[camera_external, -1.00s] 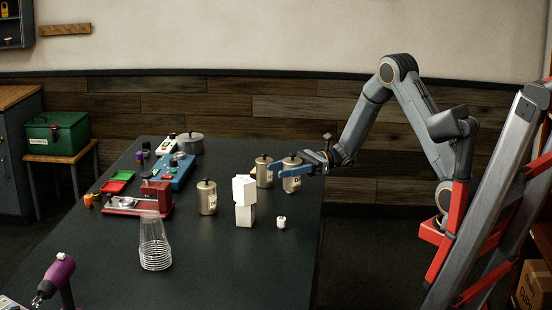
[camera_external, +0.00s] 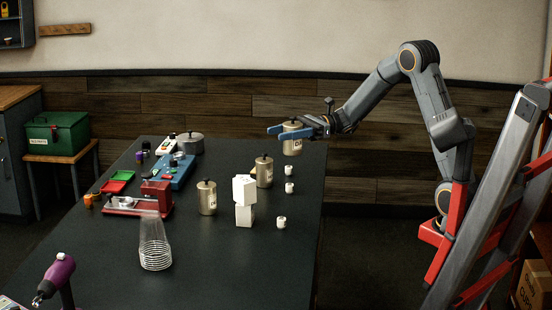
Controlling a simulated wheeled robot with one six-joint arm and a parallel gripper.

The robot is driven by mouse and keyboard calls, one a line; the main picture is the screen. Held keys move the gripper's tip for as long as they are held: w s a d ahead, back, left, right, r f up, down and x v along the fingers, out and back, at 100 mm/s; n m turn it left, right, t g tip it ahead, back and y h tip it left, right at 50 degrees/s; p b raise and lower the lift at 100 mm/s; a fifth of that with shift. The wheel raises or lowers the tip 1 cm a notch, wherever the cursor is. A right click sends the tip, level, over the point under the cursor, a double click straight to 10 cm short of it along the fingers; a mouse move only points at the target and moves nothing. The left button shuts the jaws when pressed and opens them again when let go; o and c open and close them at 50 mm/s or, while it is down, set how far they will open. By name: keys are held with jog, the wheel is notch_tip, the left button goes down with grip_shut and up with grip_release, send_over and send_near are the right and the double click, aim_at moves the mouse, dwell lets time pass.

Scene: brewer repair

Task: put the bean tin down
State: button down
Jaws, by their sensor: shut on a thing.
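My gripper (camera_external: 284,130) is shut on a beige bean tin (camera_external: 292,146) with a dark lid and a printed label. The tin is upright near the far right edge of the table (camera_external: 225,265). I cannot tell whether its bottom touches the table. The blue fingers reach across the tin near its top and hide part of it. Two similar tins stand on the table, one at the middle right (camera_external: 264,172) and one left of the white boxes (camera_external: 207,198).
Several small white pots (camera_external: 289,187) stand along the right edge. A clear cup stack (camera_external: 155,254), a red device (camera_external: 150,200), a blue device (camera_external: 176,172) and a grey pot (camera_external: 191,143) stand further left. The table's front right is clear.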

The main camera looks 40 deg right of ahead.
jog(key=s+a+n+g+b, duration=0.1)
jog(key=s+a+g, duration=0.1)
jog(key=s+a, duration=0.65)
jog(key=s+a+n+g+b, duration=0.1)
jog(key=s+a+g+b, duration=0.15)
jog(key=a, duration=1.05)
jog(key=s+a+n+g+b, duration=0.1)
jog(key=s+a, duration=0.5)
jog(key=a, duration=0.5)
jog(key=shift+w+d+f+p, duration=0.15)
jog(key=shift+f+p, duration=0.3)
jog(key=shift+f, duration=4.55)
jog(key=shift+w+d+f+p, duration=0.15)
jog(key=shift+f+p, duration=0.3)
jog(key=shift+f, duration=4.55)
jog(key=shift+a, duration=0.1)
jog(key=shift+f, duration=0.15)
jog(key=c, duration=0.9)
grip_release()
